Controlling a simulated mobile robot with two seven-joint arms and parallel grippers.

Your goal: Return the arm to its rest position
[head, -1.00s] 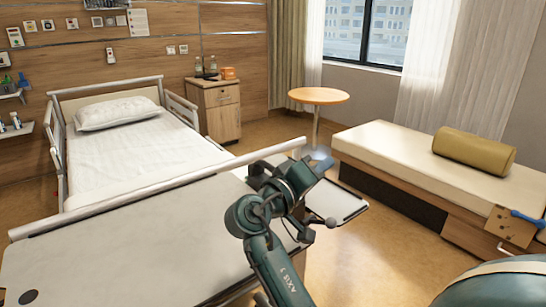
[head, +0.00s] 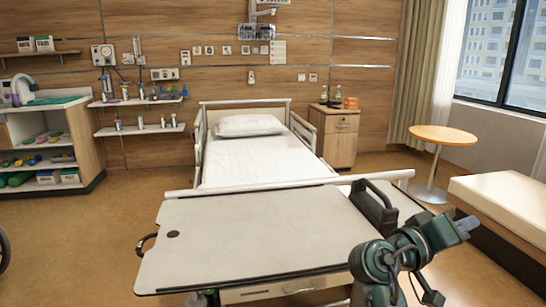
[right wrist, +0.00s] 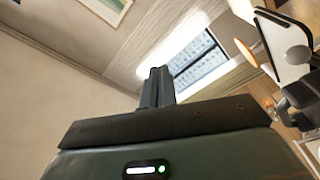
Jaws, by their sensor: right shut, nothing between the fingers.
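My right arm (head: 385,268) rises from the lower right of the head view, dark teal and bent. Its gripper (head: 466,225) points to the right, above the floor between the overbed table and the bench. In the right wrist view the two dark fingers (right wrist: 157,82) are together with nothing between them. They touch nothing that I can see. My left gripper is not in the head view.
The pale overbed table (head: 250,232) spans the foot of the bed (head: 262,160), close left of my arm. A black handle-like part (head: 378,214) stands at its right. A round table (head: 443,136) and cream bench (head: 505,205) stand right.

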